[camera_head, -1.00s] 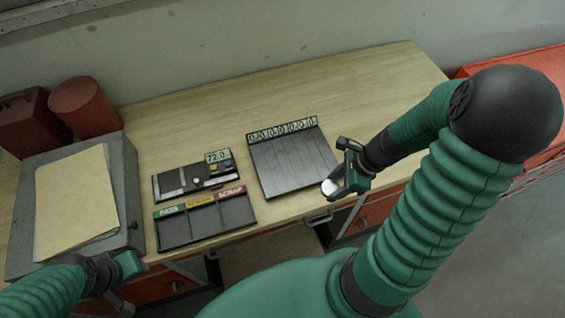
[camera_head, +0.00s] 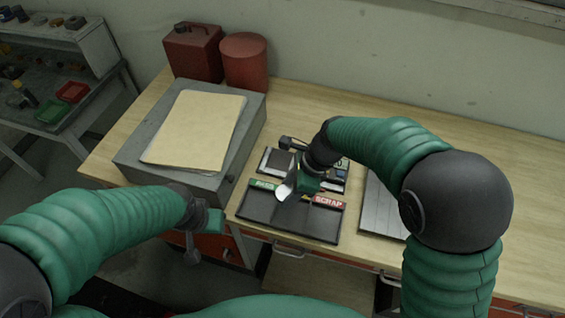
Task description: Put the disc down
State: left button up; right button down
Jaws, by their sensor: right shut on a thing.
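The pale disc (camera_head: 284,192) is held by my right gripper (camera_head: 290,188), which is shut on it. The gripper hangs over the dark sorting tray (camera_head: 320,231), whose labels run from green at left to a red SCRAP label (camera_head: 328,202) at right. The disc shows in front of the labels' left and middle part. I cannot tell its height above the tray. My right gripper hides the middle label. My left gripper (camera_head: 203,226) is low at the front, left of the tray; whether its jaws are open is unclear.
A dark device (camera_head: 276,160) sits behind the tray, partly hidden by my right arm. A ribbed grey panel (camera_head: 380,208) lies to its right. A grey box (camera_head: 236,150) with a folder (camera_head: 195,130) stands left. Red containers (camera_head: 244,62) stand behind it.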

jog(key=shift+w+a+r, duration=0.1)
jog(key=shift+w+a, duration=0.15)
jog(key=shift+a, duration=0.25)
jog(key=shift+w+a, duration=0.2)
jog(key=shift+a, duration=0.25)
jog(key=p, duration=0.4)
send_over(280, 160)
jog(key=d, duration=0.1)
jog(key=shift+f, duration=0.75)
jog(key=shift+w+a+f, duration=0.1)
jog(key=shift+w, duration=0.05)
jog(key=shift+f, duration=0.35)
notch_tip(280, 160, down, 2)
jog(key=shift+f+p, duration=0.25)
jog(key=shift+p, duration=0.45)
jog(key=shift+f, duration=0.2)
jog(key=shift+f, duration=0.1)
